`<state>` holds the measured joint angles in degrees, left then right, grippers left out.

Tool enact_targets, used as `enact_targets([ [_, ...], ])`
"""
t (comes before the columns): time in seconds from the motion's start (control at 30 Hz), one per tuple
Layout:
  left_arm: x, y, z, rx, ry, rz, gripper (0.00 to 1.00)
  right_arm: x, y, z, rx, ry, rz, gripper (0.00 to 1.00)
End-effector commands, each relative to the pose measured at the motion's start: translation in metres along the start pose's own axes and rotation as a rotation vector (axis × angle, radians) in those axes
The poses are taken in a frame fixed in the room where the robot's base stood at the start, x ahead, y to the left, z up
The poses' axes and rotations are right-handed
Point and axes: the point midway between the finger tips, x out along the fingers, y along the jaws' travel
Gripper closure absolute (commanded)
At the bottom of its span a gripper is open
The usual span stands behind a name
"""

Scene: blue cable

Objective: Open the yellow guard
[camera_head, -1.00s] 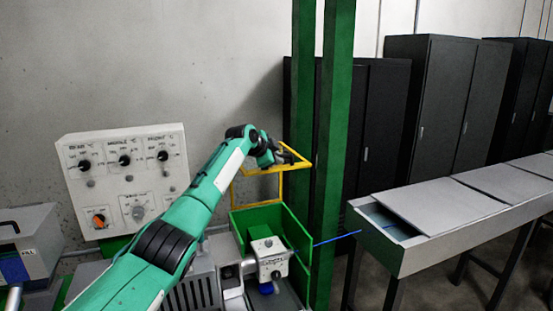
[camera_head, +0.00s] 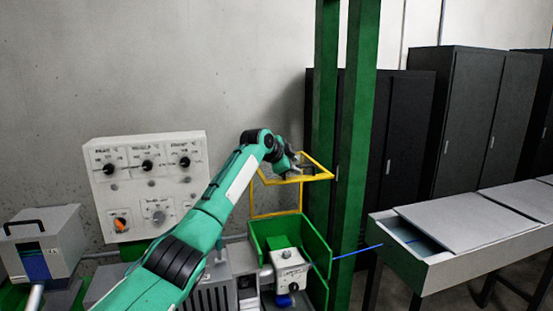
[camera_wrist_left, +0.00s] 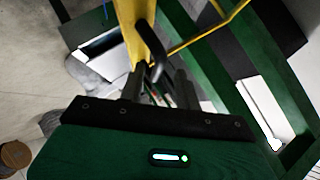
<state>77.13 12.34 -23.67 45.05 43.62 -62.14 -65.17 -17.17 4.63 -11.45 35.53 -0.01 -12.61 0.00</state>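The yellow guard (camera_head: 318,179) is a thin frame above the green box (camera_head: 318,238). Its top frame juts out roughly level and its upright part stands below, at the back of the box. In the left wrist view, a yellow bar of the guard (camera_wrist_left: 131,25) with a dark curved handle (camera_wrist_left: 151,42) reaches down to my left gripper (camera_wrist_left: 160,88). Its two fingers stand apart with the handle's end between or just beyond them; contact is not clear. My right gripper is not in view.
Green posts (camera_head: 357,120) rise just right of the guard. A white-grey box unit (camera_head: 287,268) sits in the green box. A blue cable (camera_head: 358,250) runs to a grey conveyor (camera_head: 428,268) at right. A control panel (camera_head: 148,182) stands at left.

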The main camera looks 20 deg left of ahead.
Motion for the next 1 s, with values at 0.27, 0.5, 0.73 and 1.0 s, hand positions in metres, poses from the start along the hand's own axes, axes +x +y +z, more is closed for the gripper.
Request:
enact_targets([
  [0.27, -0.047, 0.002, 0.003, 0.001, 0.001, -0.005, 0.67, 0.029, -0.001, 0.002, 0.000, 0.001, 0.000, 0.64],
  [0.5, -0.090, 0.000, 0.002, 0.001, 0.001, -0.005, 0.67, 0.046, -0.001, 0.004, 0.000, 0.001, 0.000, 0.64],
  [0.73, -0.107, -0.001, 0.001, -0.001, -0.001, -0.002, 0.67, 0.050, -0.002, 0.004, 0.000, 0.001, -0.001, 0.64],
  [1.0, -0.108, -0.001, 0.001, -0.001, -0.001, -0.002, 0.67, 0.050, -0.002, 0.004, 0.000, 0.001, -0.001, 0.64],
])
